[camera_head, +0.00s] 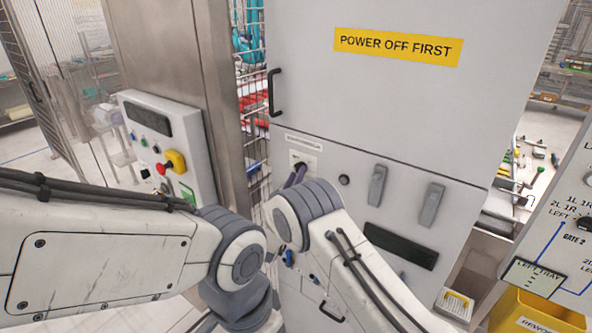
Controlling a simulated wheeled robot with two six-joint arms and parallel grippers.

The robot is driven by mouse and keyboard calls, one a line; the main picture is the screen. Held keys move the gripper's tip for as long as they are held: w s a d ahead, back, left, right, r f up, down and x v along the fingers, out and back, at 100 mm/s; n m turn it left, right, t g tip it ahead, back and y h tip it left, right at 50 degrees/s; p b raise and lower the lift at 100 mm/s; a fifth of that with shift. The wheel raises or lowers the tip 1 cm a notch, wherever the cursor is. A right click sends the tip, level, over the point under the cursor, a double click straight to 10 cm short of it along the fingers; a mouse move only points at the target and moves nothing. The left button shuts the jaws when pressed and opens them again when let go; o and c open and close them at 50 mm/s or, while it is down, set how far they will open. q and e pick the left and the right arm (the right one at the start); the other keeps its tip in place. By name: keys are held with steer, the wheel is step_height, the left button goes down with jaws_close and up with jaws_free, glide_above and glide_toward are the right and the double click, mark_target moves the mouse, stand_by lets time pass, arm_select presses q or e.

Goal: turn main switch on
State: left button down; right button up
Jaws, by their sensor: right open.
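A grey cabinet (400,110) stands in front of me with a yellow "POWER OFF FIRST" label (398,46). On its left part is a small white plate (308,157) under a label strip, which looks like the main switch's place. A dark knob there is mostly hidden, so its position cannot be read. My right gripper (296,175) is at this plate, beyond my right wrist; its purple-grey fingers are open and small in view. Whether they touch the knob cannot be told. My left arm comes in from the left and bends downward; its gripper is out of view.
A control box (175,140) with a red knob on yellow (170,161) hangs left on a steel post. The cabinet bears a black handle (273,92), two grey latches (377,185) and a dark slot (400,246). A labelled panel and yellow bin (535,312) stand right.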

steer(key=shift+w+d, duration=0.1)
steer(key=shift+w, duration=0.25)
jaws_close()
